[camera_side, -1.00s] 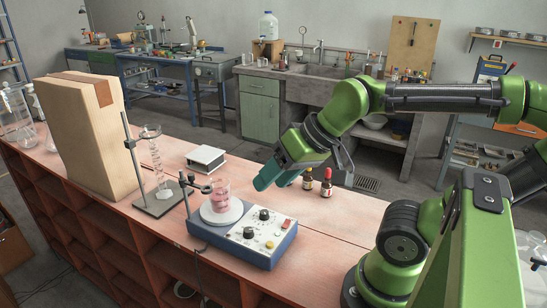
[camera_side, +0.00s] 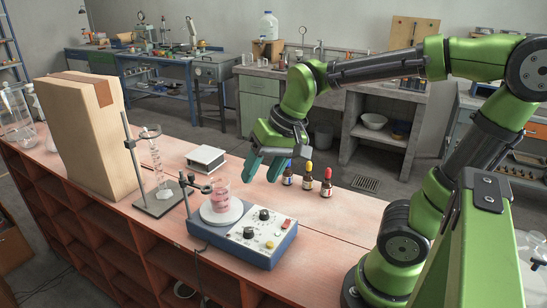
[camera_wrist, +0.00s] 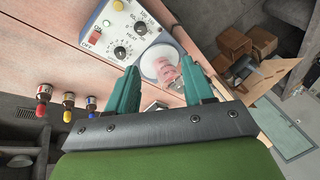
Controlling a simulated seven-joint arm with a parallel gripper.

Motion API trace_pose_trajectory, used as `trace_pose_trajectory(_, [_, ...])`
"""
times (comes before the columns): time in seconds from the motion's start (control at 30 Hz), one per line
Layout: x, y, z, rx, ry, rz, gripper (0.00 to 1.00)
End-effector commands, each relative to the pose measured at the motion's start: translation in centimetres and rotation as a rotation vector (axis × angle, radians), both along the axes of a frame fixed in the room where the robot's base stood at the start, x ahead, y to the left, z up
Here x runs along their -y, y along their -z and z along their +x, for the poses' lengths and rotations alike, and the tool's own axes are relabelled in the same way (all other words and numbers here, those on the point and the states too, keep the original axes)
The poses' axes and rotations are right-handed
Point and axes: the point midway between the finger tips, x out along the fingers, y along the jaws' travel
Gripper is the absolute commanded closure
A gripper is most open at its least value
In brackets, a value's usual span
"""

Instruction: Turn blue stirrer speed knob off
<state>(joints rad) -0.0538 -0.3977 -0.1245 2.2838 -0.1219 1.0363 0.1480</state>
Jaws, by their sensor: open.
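The blue stirrer (camera_side: 225,243) stands on the bench with a round white plate (camera_side: 206,217) at its left. Its white panel carries a front black knob (camera_side: 248,232) and a rear black knob (camera_side: 264,214). In the wrist view these are the front knob (camera_wrist: 140,28) and the rear knob (camera_wrist: 120,52); the word HEAT shows between them. I cannot tell which sets speed, nor their exact settings. My gripper (camera_side: 263,173) is open and empty, pointing down above the bench behind the stirrer, apart from both knobs. Its teal fingers (camera_wrist: 160,88) frame the wrist view.
A beaker of pink liquid (camera_side: 221,194) sits on the plate, with a clamp stand (camera_side: 158,204) beside it. A red switch (camera_side: 287,223) is on the panel. Dropper bottles with blue (camera_side: 288,174), yellow (camera_side: 307,176) and red (camera_side: 326,183) caps stand right of my gripper.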

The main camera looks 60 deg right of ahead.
Motion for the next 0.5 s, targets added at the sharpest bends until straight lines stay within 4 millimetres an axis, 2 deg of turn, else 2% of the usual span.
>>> trace_pose_trajectory(0.03, [1.1,0.5,1.3,-0.08,0.088,0.013,0.48])
trace_pose_trajectory(0.1, [2.7,0.9,2.7,-0.18,0.235,0.023,0.48])
trace_pose_trajectory(0.23, [5.6,1.2,4.5,-0.329,0.535,0.017,0.48])
trace_pose_trajectory(0.37, [7.4,0.4,5.0,-0.394,0.789,0.018,0.48])
trace_pose_trajectory(0.5, [7.4,-0.1,4.5,-0.419,0.906,0.035,0.48])
